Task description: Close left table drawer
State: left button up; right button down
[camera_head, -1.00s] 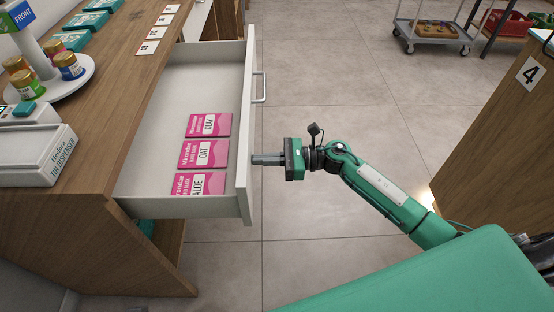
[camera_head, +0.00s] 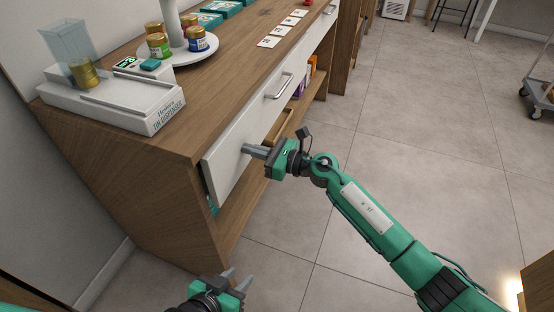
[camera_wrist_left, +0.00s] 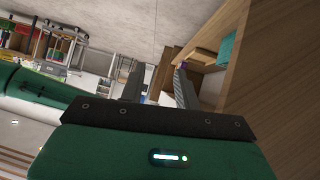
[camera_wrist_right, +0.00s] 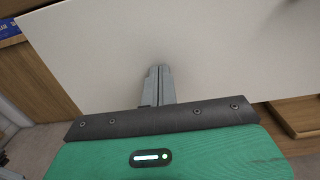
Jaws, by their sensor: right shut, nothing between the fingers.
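The white drawer front (camera_head: 232,150) lies along the wooden table's long side, with its bar handle (camera_head: 279,86) farther along. It looks close to flush with the table edge; I cannot tell whether a small gap is left. The drawer's inside is hidden. My right gripper (camera_head: 250,150) is shut and empty, its fingertips against or very near the drawer front. The right wrist view shows the closed fingers (camera_wrist_right: 158,72) pointing at the white panel. My left gripper (camera_head: 236,279) is low in front of the table, apart from the drawer. Its fingers (camera_wrist_left: 157,85) are spread and empty.
The wooden table (camera_head: 150,165) carries a tin dispenser (camera_head: 115,100), a round stand with small jars (camera_head: 185,50) and cards (camera_head: 280,30). An open lower shelf (camera_head: 240,210) runs beneath the drawer. A trolley (camera_head: 545,95) stands at far right.

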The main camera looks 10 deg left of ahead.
jog(key=x, duration=0.3)
pick_arm(q)
jog(key=shift+w+d+r+t+h+b, duration=0.1)
jog(key=shift+d+t+h+b, duration=0.15)
jog(key=shift+d, duration=0.25)
jog(key=shift+w+d+r+t+h+b, duration=0.1)
jog(key=shift+d+t+h, duration=0.05)
jog(key=shift+d+t, duration=0.3)
pick_arm(e)
jog(key=shift+a+r, duration=0.1)
jog(key=shift+r, duration=0.05)
jog(key=shift+r, duration=0.1)
jog(key=shift+w, duration=0.1)
